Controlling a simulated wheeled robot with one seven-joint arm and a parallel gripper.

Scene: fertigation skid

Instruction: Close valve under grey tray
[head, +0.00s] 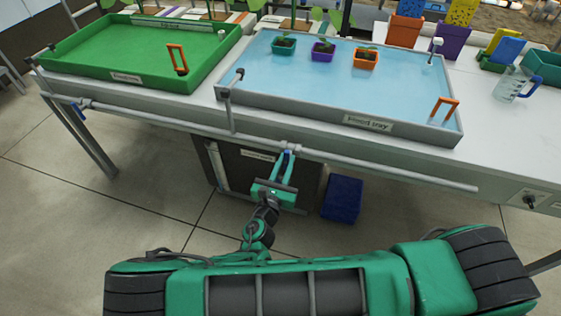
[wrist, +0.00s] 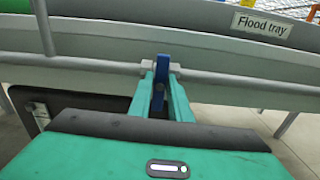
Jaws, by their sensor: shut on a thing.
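The grey tray (head: 291,98), labelled "Flood tray", holds blue water and stands on the bench. A grey pipe runs along the bench front below it. The valve's blue handle (wrist: 161,72) sits on that pipe between two grey fittings in the wrist view. It also shows small in the head view (head: 287,154). My gripper (head: 283,162) reaches up to the pipe from below. In the wrist view its teal fingers (wrist: 162,92) stand on either side of the blue handle and are shut on it. The fingers partly hide the handle.
A green tray (head: 120,80) stands at the left, with another blue valve handle (head: 78,111) on the pipe below it. A dark cabinet (head: 232,168) and a blue crate (head: 342,199) are under the bench. Three potted plants stand in the grey tray.

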